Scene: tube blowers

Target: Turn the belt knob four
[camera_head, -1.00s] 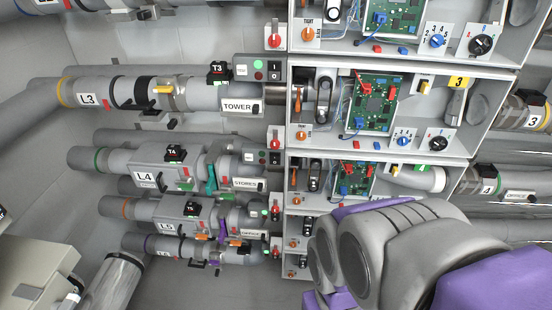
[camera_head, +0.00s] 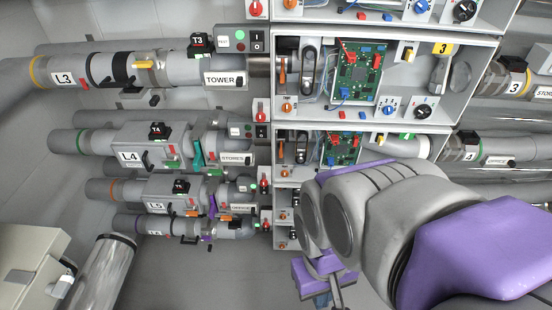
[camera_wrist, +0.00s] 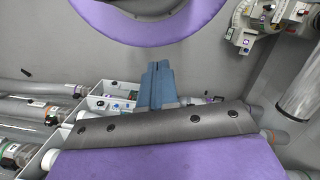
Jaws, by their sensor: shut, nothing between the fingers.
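The unit of row four (camera_head: 283,150) is an open grey box in the head view, beside the L4 pipe (camera_head: 130,156). My arm covers its lower right part, so I cannot make out a knob of its own there. The unit above, marked 3, shows a blue knob (camera_head: 390,109) and a black knob (camera_head: 422,111). My gripper (camera_head: 322,298) hangs at the lower middle of the head view, below the boxes and apart from them. In the wrist view, the blue-grey fingers (camera_wrist: 157,68) are together and hold nothing.
Labelled pipes L3 (camera_head: 65,78) and L5 (camera_head: 160,206) run left of the box stack. More pipes (camera_head: 490,148) lie at the right. A beige cabinet (camera_head: 30,265) and a clear tube (camera_head: 105,265) stand at the lower left. Bare floor (camera_head: 215,285) shows left of my gripper.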

